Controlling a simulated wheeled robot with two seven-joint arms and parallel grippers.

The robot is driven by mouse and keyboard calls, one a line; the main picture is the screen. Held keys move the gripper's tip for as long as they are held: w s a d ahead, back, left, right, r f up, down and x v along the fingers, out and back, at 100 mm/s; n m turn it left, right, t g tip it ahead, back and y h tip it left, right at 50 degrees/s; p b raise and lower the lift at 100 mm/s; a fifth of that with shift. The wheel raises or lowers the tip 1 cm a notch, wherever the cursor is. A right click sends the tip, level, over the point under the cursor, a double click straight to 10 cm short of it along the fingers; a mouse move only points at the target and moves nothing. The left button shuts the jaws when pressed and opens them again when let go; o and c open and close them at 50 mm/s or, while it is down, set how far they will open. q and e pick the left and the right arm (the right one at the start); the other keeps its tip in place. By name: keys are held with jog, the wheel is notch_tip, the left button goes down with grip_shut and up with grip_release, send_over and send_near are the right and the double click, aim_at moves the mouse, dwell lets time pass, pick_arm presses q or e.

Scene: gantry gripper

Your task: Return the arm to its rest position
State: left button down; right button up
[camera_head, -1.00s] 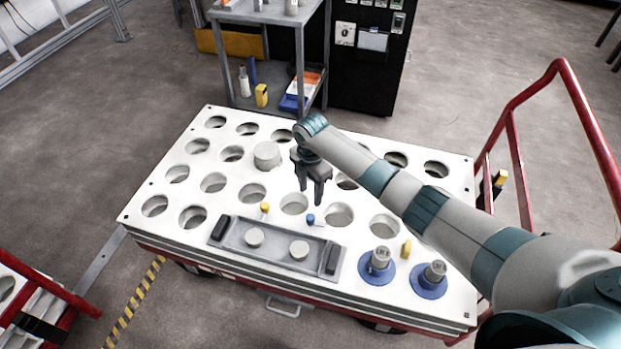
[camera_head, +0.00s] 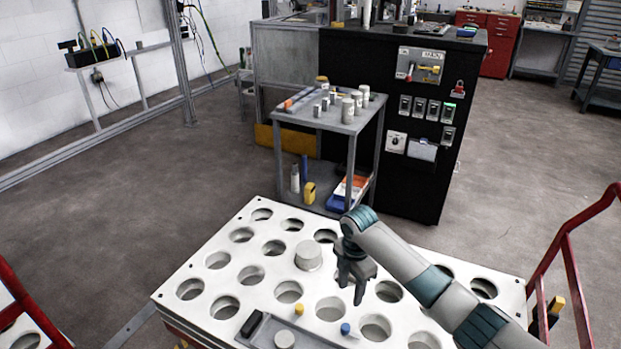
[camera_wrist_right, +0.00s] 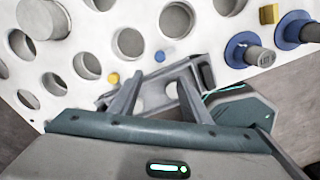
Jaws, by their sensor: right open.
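My right arm reaches in from the lower right of the head view, and its gripper (camera_head: 352,285) hangs over the white cart top with round holes (camera_head: 235,262). The gripper is open and empty, with its two fingers apart. In the right wrist view the fingers (camera_wrist_right: 160,92) show spread above the grey tray (camera_wrist_right: 203,70), which they partly cover. My left gripper is not in view.
A grey cylinder (camera_head: 309,255) stands on the cart. A yellow peg (camera_head: 299,309) and a blue peg (camera_head: 345,328) stand near the tray. Two blue-based posts show in the wrist view (camera_wrist_right: 258,55). Red rails (camera_head: 575,262) flank the cart. A shelf trolley (camera_head: 318,118) and black cabinet (camera_head: 400,150) stand behind.

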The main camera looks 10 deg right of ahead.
jog(key=s+a+f+m+y, duration=0.1)
jog(key=s+a+f+m, duration=0.15)
jog(key=s, duration=0.45)
jog(key=s+a+f+m+t, duration=0.1)
jog(key=s+a+f+m, duration=0.15)
jog(key=s, duration=0.35)
jog(key=s+a+f+m+y, duration=0.1)
jog(key=s+a+f+m, duration=0.2)
jog(key=s, duration=0.4)
jog(key=s+d+r+m+t+h, duration=0.1)
jog(key=s+d+r+m, duration=0.1)
jog(key=s+d+m, duration=0.35)
jog(key=s+d+r+m+t, duration=0.1)
jog(key=s+d+m, duration=0.15)
jog(key=s, duration=0.55)
jog(key=s+d+r+m+t+h, duration=0.1)
jog(key=s+d+r+m, duration=0.2)
jog(key=s, duration=0.4)
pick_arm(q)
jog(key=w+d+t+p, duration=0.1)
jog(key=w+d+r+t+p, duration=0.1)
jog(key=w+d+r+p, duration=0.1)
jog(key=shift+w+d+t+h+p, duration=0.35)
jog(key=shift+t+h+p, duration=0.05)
pick_arm(e)
notch_tip(320, 180, down, 31)
jog(key=w+a+m+t+y, duration=0.1)
jog(key=w+a, duration=0.1)
jog(key=a, duration=0.1)
jog(key=shift+f, duration=0.2)
